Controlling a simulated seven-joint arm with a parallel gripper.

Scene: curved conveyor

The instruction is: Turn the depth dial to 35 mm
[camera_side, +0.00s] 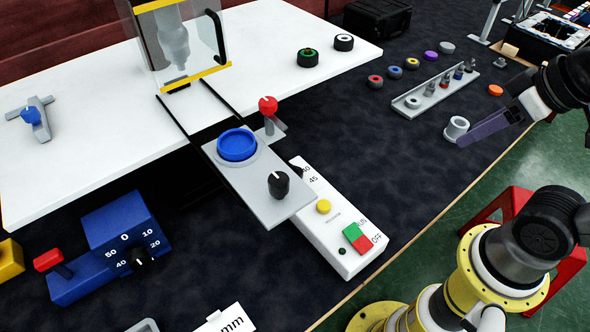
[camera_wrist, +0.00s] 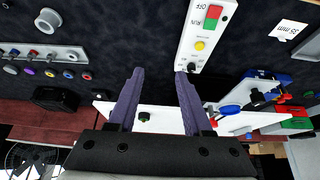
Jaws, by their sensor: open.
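The depth dial appears to be the black knob (camera_side: 141,257) on the front of a blue block (camera_side: 115,222) at the lower left of the side view. White marks 0, 10, 20, 40 and 50 surround the knob; its pointer setting is too small to read. A card reading "35 mm" (camera_wrist: 289,29) lies at the upper right of the wrist view; its edge shows in the side view (camera_side: 232,320). My gripper (camera_wrist: 157,72) is open and empty, with purple fingers. In the side view, one finger (camera_side: 485,127) shows at the right, far from the blue block.
A white switch box (camera_side: 335,215) with RUN and OFF buttons stands mid-table. Beside it is a grey plate (camera_side: 250,185) with a blue cup and black knob. A red-knobbed lever (camera_side: 268,106) rises nearby. A grey rail (camera_side: 435,88) of small parts lies near my gripper.

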